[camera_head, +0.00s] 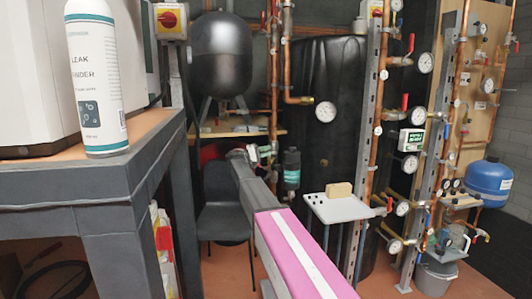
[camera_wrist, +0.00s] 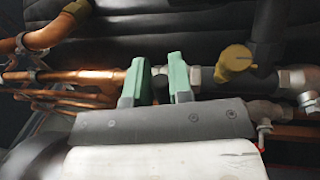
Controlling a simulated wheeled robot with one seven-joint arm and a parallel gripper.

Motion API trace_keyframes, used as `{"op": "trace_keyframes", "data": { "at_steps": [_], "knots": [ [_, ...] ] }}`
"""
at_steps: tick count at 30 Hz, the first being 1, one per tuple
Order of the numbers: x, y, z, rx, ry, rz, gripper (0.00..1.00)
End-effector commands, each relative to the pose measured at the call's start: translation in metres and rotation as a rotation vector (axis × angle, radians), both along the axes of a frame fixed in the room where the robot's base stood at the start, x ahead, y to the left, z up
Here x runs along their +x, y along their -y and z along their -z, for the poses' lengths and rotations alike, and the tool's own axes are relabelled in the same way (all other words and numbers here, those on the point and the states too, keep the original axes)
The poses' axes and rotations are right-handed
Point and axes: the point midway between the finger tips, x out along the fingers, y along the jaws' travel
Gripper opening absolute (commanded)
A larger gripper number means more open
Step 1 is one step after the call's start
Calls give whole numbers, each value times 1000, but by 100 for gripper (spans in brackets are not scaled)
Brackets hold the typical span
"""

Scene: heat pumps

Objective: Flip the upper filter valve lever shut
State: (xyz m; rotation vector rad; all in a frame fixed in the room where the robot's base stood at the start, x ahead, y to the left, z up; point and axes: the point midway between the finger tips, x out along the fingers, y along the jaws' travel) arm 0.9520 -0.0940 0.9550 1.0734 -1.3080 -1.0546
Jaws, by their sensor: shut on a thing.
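In the wrist view my gripper (camera_wrist: 160,75) has its two green fingers close together on a small dark piece (camera_wrist: 160,88) at the copper pipe line. I cannot tell from its shape whether this is the upper filter valve lever. A metal valve body with a brass-coloured cap (camera_wrist: 236,62) sits just right of the fingers. In the head view my gripper (camera_head: 256,153) is at the far end of my pink and grey arm, against the pipe left of the black filter (camera_head: 291,170) with its teal label. My arm hides much of the pipework there.
A grey bench (camera_head: 95,205) with a leak finder bottle (camera_head: 97,80) stands at the left. A dark chair (camera_head: 224,205) is beside my arm. A white shelf (camera_head: 338,208) and gauge-covered copper pipes stand at the right. A small red part (camera_wrist: 264,128) shows at lower right.

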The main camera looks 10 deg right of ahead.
Motion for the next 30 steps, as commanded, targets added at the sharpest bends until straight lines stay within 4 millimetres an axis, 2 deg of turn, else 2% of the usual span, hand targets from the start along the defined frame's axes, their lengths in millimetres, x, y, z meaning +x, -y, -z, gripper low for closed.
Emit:
{"op": "trace_keyframes", "data": {
  "at_steps": [5,6,8,16,20,23,30],
  "knots": [
    [-2,0,3,6,2,5,0],
    [-2,0,3,6,2,5,23],
    [-2,0,3,6,2,4,43],
    [-1,0,2,3,1,3,44],
    [0,-7,3,3,-1,1,44],
    [0,-19,5,3,-1,1,44],
    [0,-65,15,3,-1,1,44]
  ]
}}
